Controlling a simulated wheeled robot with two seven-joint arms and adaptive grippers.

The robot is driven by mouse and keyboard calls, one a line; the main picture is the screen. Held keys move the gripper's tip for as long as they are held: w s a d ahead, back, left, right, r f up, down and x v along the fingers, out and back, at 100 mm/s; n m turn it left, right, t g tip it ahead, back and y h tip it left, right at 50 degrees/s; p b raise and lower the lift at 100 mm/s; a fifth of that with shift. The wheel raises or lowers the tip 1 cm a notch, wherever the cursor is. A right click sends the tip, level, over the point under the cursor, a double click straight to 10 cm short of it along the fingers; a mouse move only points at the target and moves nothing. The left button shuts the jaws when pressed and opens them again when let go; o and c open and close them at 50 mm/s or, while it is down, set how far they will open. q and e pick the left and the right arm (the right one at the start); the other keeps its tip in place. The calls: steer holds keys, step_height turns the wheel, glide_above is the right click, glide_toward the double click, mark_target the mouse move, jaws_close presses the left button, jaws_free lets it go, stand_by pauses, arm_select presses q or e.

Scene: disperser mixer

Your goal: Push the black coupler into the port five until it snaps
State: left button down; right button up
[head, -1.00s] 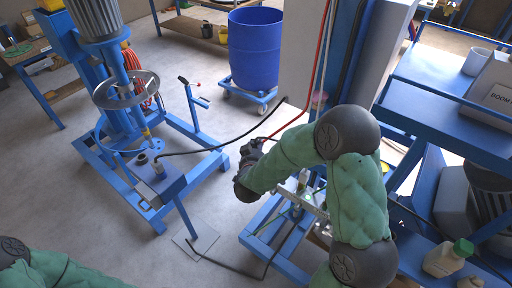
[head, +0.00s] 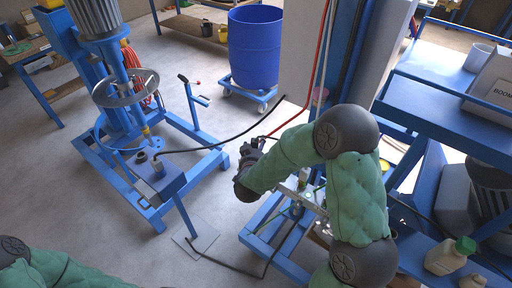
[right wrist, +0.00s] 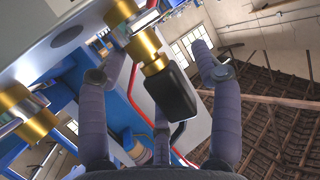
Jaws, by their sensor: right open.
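In the right wrist view, the black coupler (right wrist: 170,93) is a dark block at the end of a brass fitting (right wrist: 146,50). It lies between the spread fingers of my right gripper (right wrist: 148,64), which is open, with visible gaps on both sides. In the head view, my right gripper (head: 251,148) is a small dark shape beside the grey column, and the coupler cannot be made out there. I cannot tell which port is five or whether the coupler is fully seated. My left gripper is out of view; only part of my left arm shows at the lower left.
More brass fittings (right wrist: 35,115) sit at the left of the wrist view, near a pale panel. A black hose (head: 232,141) runs from the blue mixer frame (head: 140,198) toward the column (head: 303,60). A blue drum (head: 254,48) stands behind. Floor is clear at centre left.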

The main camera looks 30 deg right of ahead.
steer(key=v, duration=1.2)
